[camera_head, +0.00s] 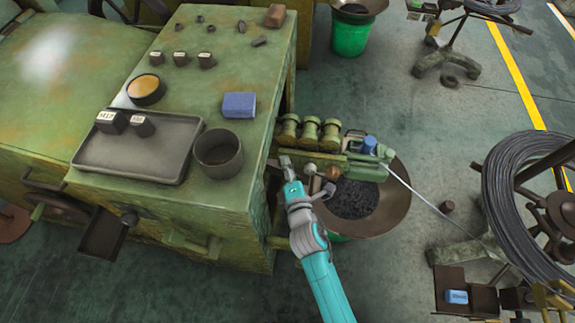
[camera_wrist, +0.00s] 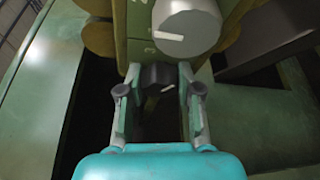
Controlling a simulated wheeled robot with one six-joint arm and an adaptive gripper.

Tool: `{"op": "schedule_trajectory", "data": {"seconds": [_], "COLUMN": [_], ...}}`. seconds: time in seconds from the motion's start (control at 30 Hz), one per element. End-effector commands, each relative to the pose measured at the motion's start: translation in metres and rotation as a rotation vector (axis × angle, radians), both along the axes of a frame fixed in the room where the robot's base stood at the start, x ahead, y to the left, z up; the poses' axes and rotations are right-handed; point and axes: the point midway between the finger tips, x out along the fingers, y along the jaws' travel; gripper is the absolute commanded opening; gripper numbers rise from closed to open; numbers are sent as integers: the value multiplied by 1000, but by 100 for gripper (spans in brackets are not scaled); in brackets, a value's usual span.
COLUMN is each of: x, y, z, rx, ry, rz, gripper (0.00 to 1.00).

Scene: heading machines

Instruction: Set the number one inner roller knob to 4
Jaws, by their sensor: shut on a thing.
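My gripper (camera_wrist: 160,95) has its two fingers on either side of a small dark knob (camera_wrist: 158,74) and is shut on it. The knob has a short white pointer mark at its lower right. It sits low on the green roller unit (camera_wrist: 135,25); numbers on its scale are too small to read. A larger grey round knob (camera_wrist: 185,25) with a white line is just above it. In the head view my gripper (camera_head: 287,163) is at the left end of the roller unit (camera_head: 345,160), below the rollers (camera_head: 312,130), and the gripped knob cannot be made out.
The green machine (camera_head: 240,185) stands left of my arm, with a tray (camera_head: 130,175), a dark cup (camera_head: 219,153) and a blue box (camera_head: 239,105) on top. A wide bowl (camera_head: 395,215) of dark pieces is under the unit. A wire coil (camera_head: 500,190) stands at right.

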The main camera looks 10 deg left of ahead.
Motion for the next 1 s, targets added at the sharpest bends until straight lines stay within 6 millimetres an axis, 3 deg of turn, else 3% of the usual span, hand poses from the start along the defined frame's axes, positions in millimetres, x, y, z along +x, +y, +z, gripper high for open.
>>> {"op": "schedule_trajectory", "data": {"seconds": [0.13,0.17,0.23,0.27,0.67,1.0], "x": [0,0,0,0,-5,-57], "y": [0,0,0,0,-2,-21], "z": [-1,-1,-1,-1,0,4], "rx": [-1,-1,-1,-2,-3,-3], "ry": [2,2,2,1,1,3], "rz": [0,0,0,0,1,1], "gripper": [0,39,57,60,60,60]}}
